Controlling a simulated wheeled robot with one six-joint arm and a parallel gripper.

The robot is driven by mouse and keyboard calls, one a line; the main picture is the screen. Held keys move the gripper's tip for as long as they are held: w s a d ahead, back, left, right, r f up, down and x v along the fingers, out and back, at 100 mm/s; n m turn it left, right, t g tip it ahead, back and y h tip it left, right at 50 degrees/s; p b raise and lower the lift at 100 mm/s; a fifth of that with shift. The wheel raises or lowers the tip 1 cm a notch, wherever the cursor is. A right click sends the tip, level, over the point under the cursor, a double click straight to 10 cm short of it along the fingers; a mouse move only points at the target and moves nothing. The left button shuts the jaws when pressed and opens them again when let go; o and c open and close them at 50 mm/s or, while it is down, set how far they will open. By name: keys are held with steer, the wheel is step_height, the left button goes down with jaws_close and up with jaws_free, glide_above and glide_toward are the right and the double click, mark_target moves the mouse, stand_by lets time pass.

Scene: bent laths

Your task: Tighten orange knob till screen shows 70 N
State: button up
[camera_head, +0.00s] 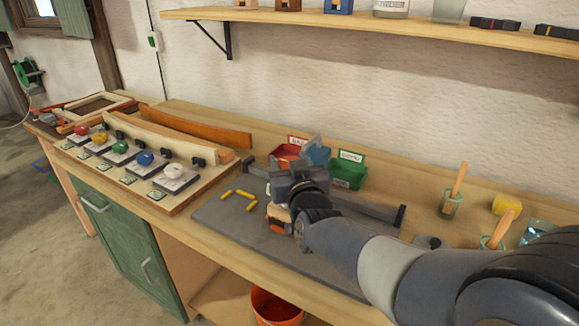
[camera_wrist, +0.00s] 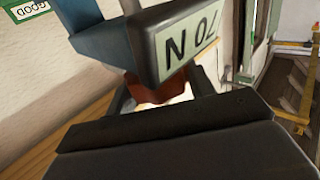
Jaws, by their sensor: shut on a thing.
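The screen (camera_wrist: 185,45) is upside down in the wrist view and reads 70 N. It is a pale panel in a dark frame on a blue-grey body. The orange knob (camera_wrist: 165,88) shows partly as a red-orange piece below the screen, between the fingers of my gripper (camera_wrist: 160,98). My gripper is shut on it. In the head view my gripper (camera_head: 280,218) is low over the grey mat, by a long dark clamp bar (camera_head: 375,207). An orange part there is mostly hidden by my wrist.
A board (camera_head: 120,170) with red, yellow, green, blue and white knobs and bent laths stands at left. Red and green (camera_head: 349,170) bins stand behind my gripper. Yellow pieces (camera_head: 240,196) lie on the mat (camera_head: 225,222). Jars with wooden handles (camera_head: 452,200) stand at right.

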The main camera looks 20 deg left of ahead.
steer(key=shift+r, duration=0.1)
steer(key=o, duration=0.7)
steer(key=shift+s+d, duration=0.1)
steer(key=b+v, duration=0.1)
steer(key=v, duration=0.9)
steer(key=shift+s+d, duration=0.2)
steer(key=shift+w+a, duration=0.1)
steer(key=p+x, duration=0.1)
steer(key=x, duration=0.9)
steer(key=shift+w+a, duration=0.2)
